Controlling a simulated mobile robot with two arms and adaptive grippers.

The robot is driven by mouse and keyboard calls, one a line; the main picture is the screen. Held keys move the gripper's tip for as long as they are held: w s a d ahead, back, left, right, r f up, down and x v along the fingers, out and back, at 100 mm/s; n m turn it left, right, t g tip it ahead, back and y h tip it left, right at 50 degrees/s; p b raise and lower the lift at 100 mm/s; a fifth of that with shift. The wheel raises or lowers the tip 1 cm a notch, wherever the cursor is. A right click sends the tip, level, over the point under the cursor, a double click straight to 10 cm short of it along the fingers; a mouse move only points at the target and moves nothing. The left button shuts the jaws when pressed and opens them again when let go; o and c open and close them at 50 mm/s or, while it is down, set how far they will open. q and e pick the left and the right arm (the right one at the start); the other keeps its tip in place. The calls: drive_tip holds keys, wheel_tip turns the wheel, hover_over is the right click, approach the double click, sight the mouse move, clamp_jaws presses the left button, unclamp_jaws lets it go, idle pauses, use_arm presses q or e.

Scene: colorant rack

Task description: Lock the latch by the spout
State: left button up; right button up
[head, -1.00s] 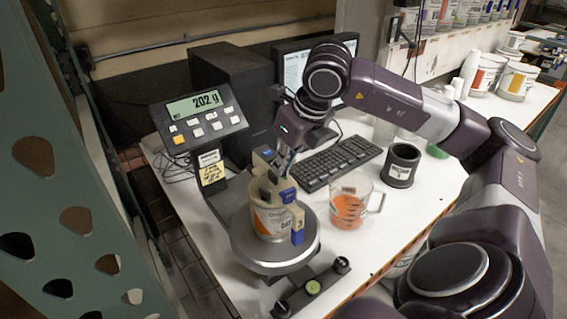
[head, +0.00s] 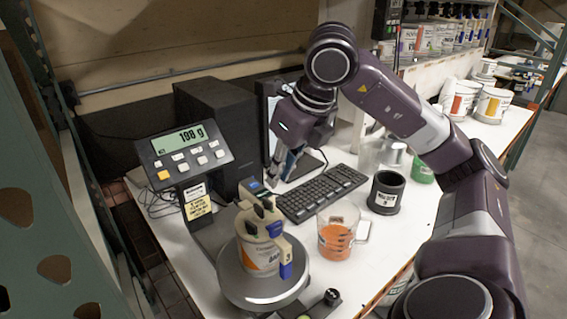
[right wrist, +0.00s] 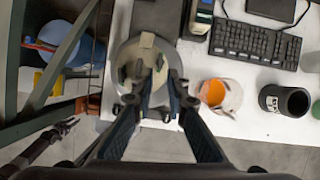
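The can (head: 262,250) stands upright on the round scale plate, with an orange and white label. Its beige top carries a handle and blue latch pieces; one blue latch (head: 286,270) hangs at the front right, and another blue piece (head: 274,229) shows on top. I cannot tell which is by the spout or whether it is locked. My right gripper (head: 274,178) is above and behind the can, apart from it. In the right wrist view its fingers (right wrist: 154,98) are spread with nothing between them. My left gripper (right wrist: 67,128) shows small at the lower left there, its opening unclear.
The scale plate (head: 240,290) sits by a display (head: 184,155) reading about 198 g. A clear jug (head: 338,240) with orange contents, a black cup (head: 388,193) and a keyboard (head: 322,193) stand close by. A green rack post (head: 45,200) borders the left.

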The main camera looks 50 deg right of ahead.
drive_tip(key=shift+v, duration=1.55)
